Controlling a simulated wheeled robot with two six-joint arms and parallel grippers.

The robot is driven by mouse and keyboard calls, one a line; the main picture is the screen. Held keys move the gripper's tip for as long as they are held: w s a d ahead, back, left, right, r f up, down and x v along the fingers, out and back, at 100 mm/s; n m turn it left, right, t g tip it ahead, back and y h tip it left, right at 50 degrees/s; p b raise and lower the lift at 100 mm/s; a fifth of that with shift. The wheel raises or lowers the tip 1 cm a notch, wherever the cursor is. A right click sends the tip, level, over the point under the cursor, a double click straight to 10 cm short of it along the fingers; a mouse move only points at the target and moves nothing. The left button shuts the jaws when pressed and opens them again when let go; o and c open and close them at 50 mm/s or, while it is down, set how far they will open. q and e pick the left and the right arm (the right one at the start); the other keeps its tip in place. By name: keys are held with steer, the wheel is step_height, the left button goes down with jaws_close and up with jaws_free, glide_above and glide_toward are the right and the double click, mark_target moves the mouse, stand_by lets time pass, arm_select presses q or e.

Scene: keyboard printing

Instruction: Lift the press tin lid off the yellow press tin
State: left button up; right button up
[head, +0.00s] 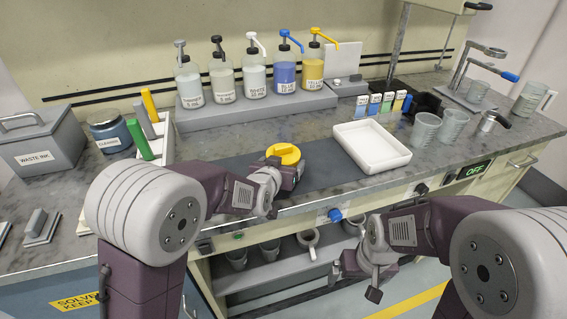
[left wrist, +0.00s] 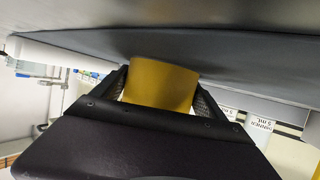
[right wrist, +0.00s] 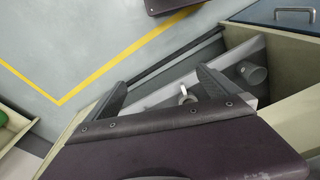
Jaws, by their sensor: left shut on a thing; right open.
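The yellow press tin (left wrist: 160,84) stands on the dark mat in the left wrist view, which shows the scene upside down. Its round yellow lid (head: 284,152) shows from above in the head view and appears seated on the tin. My left gripper (head: 287,174) is shut on the tin from the side, with one finger on each side of the yellow wall. The gripper hides much of the tin in the head view. My right gripper (head: 354,284) is open and empty, low in front of the counter; its spread fingers show in the right wrist view (right wrist: 162,84).
A white tray (head: 372,165) lies right of the tin on the dark mat (head: 330,182). Several pump bottles (head: 254,75) stand on a grey riser behind. Clear cups (head: 425,130) stand at the right. Shelf cups (head: 307,238) sit below the counter near my right gripper.

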steer(key=shift+w, duration=0.1)
steer(key=w+a+r+n+t, duration=0.1)
steer(key=w+r, duration=0.4)
steer(key=w+a+r+n+t, duration=0.1)
steer(key=w+a+r, duration=0.1)
steer(key=w+r, duration=0.3)
steer(key=w+a+r+n, duration=0.1)
steer(key=w+r, duration=0.4)
steer(key=shift+w+a+r+n+t, duration=0.2)
steer(key=shift+w+a+n+t, duration=0.15)
steer(key=shift+w+n+t, duration=0.05)
steer(key=shift+t, duration=0.5)
steer(key=w+r, duration=0.1)
steer(key=w+a+r, duration=0.1)
steer(key=r, duration=0.1)
steer(key=w+r, duration=0.1)
steer(key=shift+a+r, duration=0.3)
steer(key=shift+a, duration=0.1)
step_height(320, 180, up, 4)
steer(key=w+a, duration=0.2)
steer(key=t+y, duration=0.1)
steer(key=y, duration=0.1)
glide_toward(284, 146)
steer(key=x, duration=1)
steer(key=shift+a+f, duration=0.1)
